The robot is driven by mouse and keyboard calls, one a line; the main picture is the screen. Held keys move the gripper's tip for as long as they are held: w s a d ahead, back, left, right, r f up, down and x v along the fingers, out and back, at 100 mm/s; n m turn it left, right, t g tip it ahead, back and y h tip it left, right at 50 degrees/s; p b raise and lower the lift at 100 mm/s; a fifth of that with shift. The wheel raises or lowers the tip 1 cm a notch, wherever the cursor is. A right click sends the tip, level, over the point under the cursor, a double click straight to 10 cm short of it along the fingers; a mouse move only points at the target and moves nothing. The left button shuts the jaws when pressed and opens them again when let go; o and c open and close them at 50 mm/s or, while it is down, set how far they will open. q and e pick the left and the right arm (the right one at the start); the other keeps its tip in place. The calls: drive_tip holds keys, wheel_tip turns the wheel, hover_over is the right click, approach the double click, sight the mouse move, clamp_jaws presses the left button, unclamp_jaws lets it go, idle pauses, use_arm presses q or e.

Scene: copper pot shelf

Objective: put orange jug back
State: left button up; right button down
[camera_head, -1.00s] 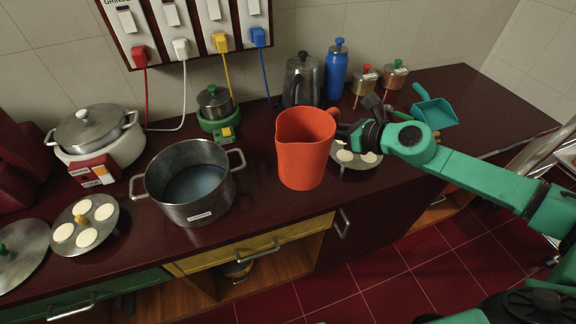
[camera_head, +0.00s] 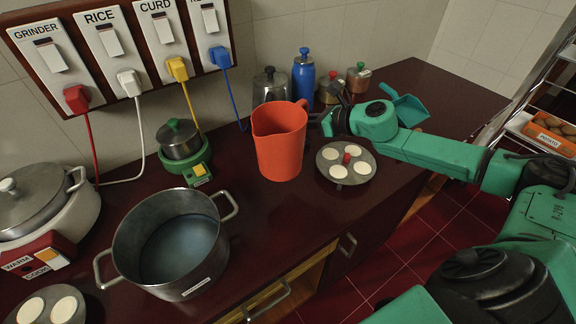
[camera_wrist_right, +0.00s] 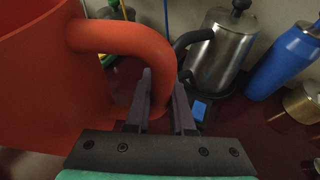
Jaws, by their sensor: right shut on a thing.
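The orange jug (camera_head: 280,145) is upright over the dark red counter, between the steel pot and the idli plate. Its handle faces right. My right gripper (camera_head: 318,118) comes in from the right at the handle. In the right wrist view the curved orange handle (camera_wrist_right: 130,42) passes between the fingers of my right gripper (camera_wrist_right: 165,105), which is shut on it. The jug's body (camera_wrist_right: 38,90) fills the left of that view. I cannot tell whether the jug's base touches the counter. My left gripper is not in view.
A large steel pot (camera_head: 180,250) stands left of the jug. A small pot on a green burner (camera_head: 184,150) is behind it. An idli plate (camera_head: 346,165) lies right, under my arm. A steel kettle (camera_head: 270,86) and blue bottle (camera_head: 304,76) stand behind. A rack (camera_head: 530,120) is far right.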

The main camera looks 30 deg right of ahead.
drive_tip(key=f, duration=1.1)
drive_tip(key=shift+w+a+f+b, duration=0.2)
drive_tip(key=shift+w+f+b, duration=0.05)
drive_tip(key=shift+f+b, duration=0.1)
drive_tip(key=shift+f, duration=0.15)
drive_tip(key=shift+w+f, duration=0.1)
drive_tip(key=shift+f, duration=0.05)
drive_tip(key=c, duration=0.8)
unclamp_jaws()
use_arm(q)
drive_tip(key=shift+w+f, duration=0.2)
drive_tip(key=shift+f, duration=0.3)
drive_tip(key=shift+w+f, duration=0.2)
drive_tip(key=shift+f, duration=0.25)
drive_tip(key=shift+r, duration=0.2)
use_arm(e)
drive_tip(key=shift+r, duration=0.2)
